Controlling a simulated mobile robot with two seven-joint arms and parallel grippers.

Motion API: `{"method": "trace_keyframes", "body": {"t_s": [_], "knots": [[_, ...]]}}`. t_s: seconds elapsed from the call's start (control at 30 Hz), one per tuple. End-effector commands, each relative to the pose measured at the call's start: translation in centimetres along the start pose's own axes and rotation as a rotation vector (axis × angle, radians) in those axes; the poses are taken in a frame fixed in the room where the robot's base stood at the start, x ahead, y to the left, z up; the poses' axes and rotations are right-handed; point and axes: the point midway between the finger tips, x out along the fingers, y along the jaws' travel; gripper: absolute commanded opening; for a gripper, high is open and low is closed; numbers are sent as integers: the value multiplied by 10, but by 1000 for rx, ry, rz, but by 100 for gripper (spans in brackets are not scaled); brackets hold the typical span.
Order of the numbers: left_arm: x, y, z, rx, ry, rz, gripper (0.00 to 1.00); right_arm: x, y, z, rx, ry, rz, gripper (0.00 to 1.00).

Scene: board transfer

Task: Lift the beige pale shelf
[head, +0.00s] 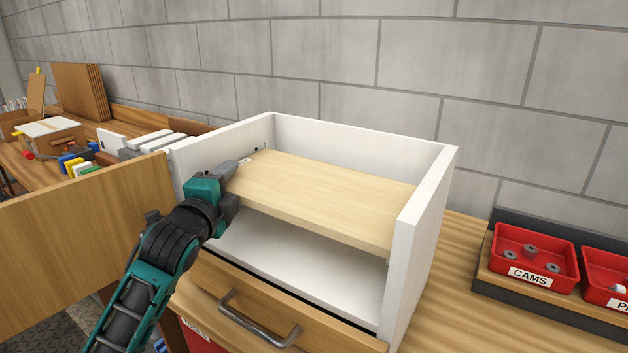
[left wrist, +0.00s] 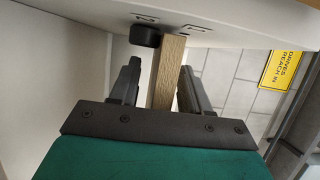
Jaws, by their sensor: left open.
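The beige pale shelf (head: 318,195) lies level inside a white open-topped cabinet (head: 428,215), between its side walls. My left gripper (head: 232,172) is at the shelf's left end, by the cabinet's left wall. In the left wrist view the shelf's edge (left wrist: 166,75) stands between the two open fingers of my left gripper (left wrist: 157,90), with a finger on each side. I see no clear grip on it. My right gripper is not in view.
A wooden drawer front with a grey handle (head: 258,325) is below the cabinet. A red bin marked CAMS (head: 535,262) stands at right on the wooden bench. A wooden panel (head: 85,240) and a cluttered bench are at left. A block wall is behind.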

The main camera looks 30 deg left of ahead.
Motion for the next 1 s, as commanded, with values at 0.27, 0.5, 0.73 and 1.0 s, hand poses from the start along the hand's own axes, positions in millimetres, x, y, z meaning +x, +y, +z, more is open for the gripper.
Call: {"method": "trace_keyframes", "body": {"t_s": [0.27, 0.5, 0.73, 1.0], "knots": [[-1, 0, 0, 0, -1, 1, 47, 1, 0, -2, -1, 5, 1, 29], [-1, 0, 0, 1, -1, 1, 26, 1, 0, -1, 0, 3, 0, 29], [-1, 0, 0, 1, -1, 1, 4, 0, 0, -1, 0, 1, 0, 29], [-1, -3, 0, -6, 1, -8, 0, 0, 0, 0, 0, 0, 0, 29]]}}
